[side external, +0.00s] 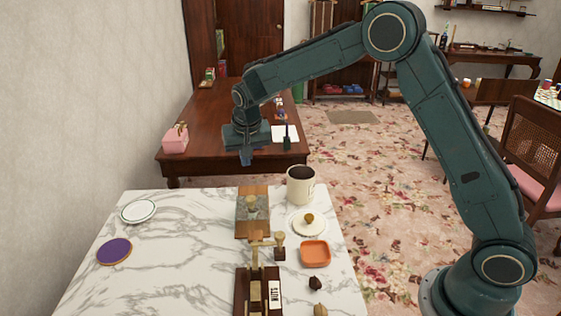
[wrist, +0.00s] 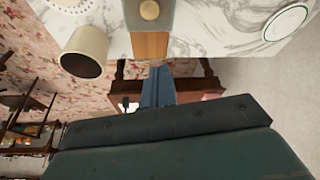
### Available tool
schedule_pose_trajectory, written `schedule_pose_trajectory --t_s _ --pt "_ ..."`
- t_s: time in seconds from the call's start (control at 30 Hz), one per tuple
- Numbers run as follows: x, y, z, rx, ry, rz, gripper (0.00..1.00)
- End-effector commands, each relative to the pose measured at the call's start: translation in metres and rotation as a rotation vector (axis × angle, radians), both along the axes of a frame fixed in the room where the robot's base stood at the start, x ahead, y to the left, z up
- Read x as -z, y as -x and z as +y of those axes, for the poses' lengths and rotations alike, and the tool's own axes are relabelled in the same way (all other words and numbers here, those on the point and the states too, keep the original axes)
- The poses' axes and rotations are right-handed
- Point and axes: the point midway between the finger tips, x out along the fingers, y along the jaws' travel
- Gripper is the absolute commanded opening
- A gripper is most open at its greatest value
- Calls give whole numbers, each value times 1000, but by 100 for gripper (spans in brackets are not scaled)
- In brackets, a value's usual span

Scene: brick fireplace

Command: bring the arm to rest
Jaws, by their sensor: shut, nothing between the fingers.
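My gripper (side external: 246,158) hangs at the end of my raised teal arm, pointing down. It is shut and empty, with its blue fingers together. In the side view it appears just beyond the far edge of the marble table (side external: 180,255), above the tabletop and touching nothing that I can see. In the wrist view the shut fingers (wrist: 156,72) show in front of the end of a wood and grey board (wrist: 150,45).
A brown table (side external: 200,125) stands behind.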

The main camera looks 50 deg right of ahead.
Motion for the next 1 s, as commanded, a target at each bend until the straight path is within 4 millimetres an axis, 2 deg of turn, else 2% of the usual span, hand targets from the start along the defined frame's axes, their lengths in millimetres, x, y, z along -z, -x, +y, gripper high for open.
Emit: schedule_pose_trajectory --t_s 0.17,0.37,0.7,1.0 --pt "-13 8 -1 -13 -3 -5 0" --pt "-44 33 -4 -51 -8 -17 0" --pt "-105 103 -11 -149 -15 -40 0" --pt "-140 173 -15 -238 -12 -64 0"
